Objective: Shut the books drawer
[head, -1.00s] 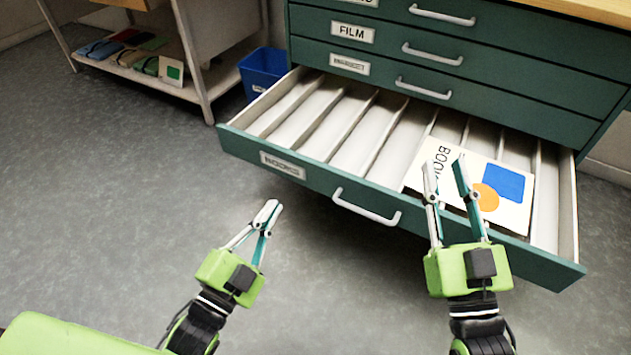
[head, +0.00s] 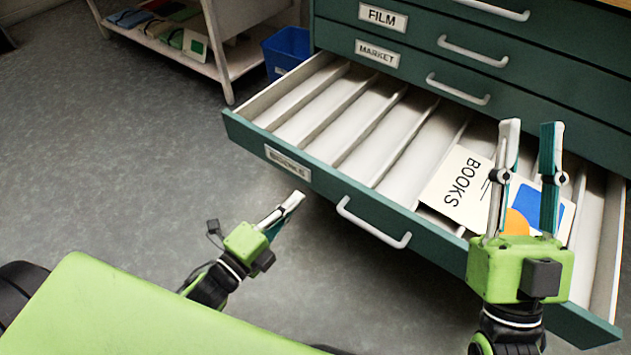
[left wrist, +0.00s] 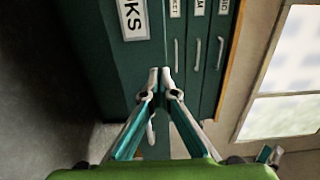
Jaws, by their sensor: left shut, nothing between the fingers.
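The books drawer (head: 320,181) is pulled out from the green cabinet. Its front carries a label (head: 288,163) and a pale handle (head: 372,224). A white card marked BOOKS (head: 458,186), with blue and orange shapes, lies inside at the right. My left gripper (head: 292,199) is shut and empty, in front of the drawer and left of the handle. In the left wrist view, its fingertips (left wrist: 165,76) meet before the drawer front (left wrist: 134,70). My right gripper (head: 530,128) is open, fingers apart and nothing between them, above the drawer's right part and partly hiding the card.
Above are the shut FILM (head: 383,17) and MARKET (head: 376,54) drawers with handles. A blue bin (head: 287,50) and a shelf unit (head: 190,58) with folders stand at the back left. The floor (head: 110,160) left of the drawer is clear.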

